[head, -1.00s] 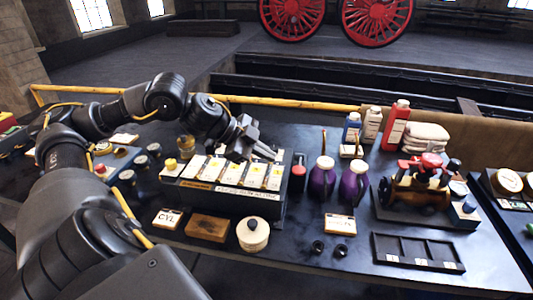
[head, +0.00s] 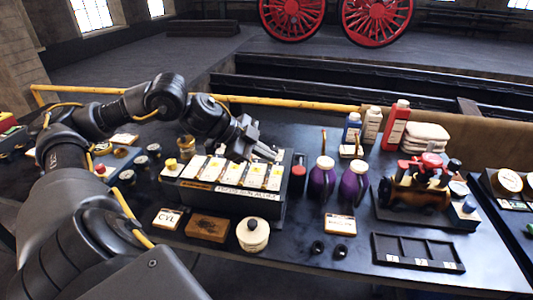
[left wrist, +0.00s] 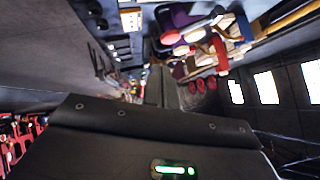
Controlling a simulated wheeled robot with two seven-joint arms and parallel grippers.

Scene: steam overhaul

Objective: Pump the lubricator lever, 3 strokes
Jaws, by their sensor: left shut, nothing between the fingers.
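The lubricator (head: 232,200) is a long dark box with a row of white-labelled panels on its sloped top. A lever with a red knob (head: 299,160) stands upright at its right end. My left gripper (head: 272,154) is shut and empty. It is above the right end of the box, to the left of the red knob and apart from it in the head view. In the left wrist view the shut fingers (left wrist: 162,88) point away from the camera, and a red knob (left wrist: 170,37) shows beside them. My right gripper is out of view.
Two purple jugs (head: 321,180) stand just right of the lever. A CYL card (head: 168,218), a wooden block (head: 206,228) and a white lidded pot (head: 253,235) lie in front. Bottles (head: 395,125) and a red-topped model engine (head: 422,185) are further right.

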